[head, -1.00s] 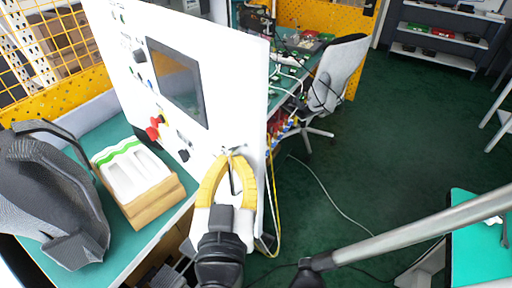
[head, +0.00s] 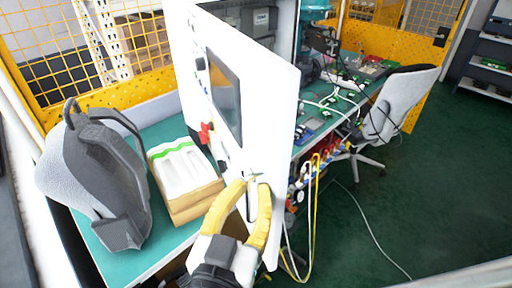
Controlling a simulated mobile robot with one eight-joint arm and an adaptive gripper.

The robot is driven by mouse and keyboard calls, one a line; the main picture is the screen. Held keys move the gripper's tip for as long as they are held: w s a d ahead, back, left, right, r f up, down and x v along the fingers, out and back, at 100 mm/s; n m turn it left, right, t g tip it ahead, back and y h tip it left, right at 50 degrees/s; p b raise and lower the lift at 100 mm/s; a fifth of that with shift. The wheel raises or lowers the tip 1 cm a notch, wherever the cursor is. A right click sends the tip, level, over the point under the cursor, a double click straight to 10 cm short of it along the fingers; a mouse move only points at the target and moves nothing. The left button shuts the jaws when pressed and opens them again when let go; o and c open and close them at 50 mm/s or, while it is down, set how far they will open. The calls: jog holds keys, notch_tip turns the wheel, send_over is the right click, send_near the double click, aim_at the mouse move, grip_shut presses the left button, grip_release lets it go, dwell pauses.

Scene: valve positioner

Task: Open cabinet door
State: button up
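The cabinet door (head: 270,95) is a white panel with a dark screen (head: 224,96), a red knob (head: 206,133) and several small buttons. It stands ajar, seen at a steep angle, and part of the grey cabinet inside (head: 262,20) shows behind its top edge. My gripper (head: 253,182) has yellow fingers and is at the small door handle (head: 254,177), low on the panel near its right edge. The fingertips lie on either side of the handle and appear closed on it. The fingers hide most of the handle.
A teal bench (head: 110,238) at left holds a grey backpack (head: 108,180) and a wooden box with a white tray (head: 185,180). Behind the door are an electronics workbench, an office chair (head: 400,100) and hanging yellow cables (head: 314,215). Green floor (head: 440,190) is free at right.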

jog(key=shift+o, duration=0.5)
jog(key=shift+s, duration=0.1)
jog(key=shift+r, duration=0.1)
notch_tip(320, 180, up, 10)
dwell(0.4)
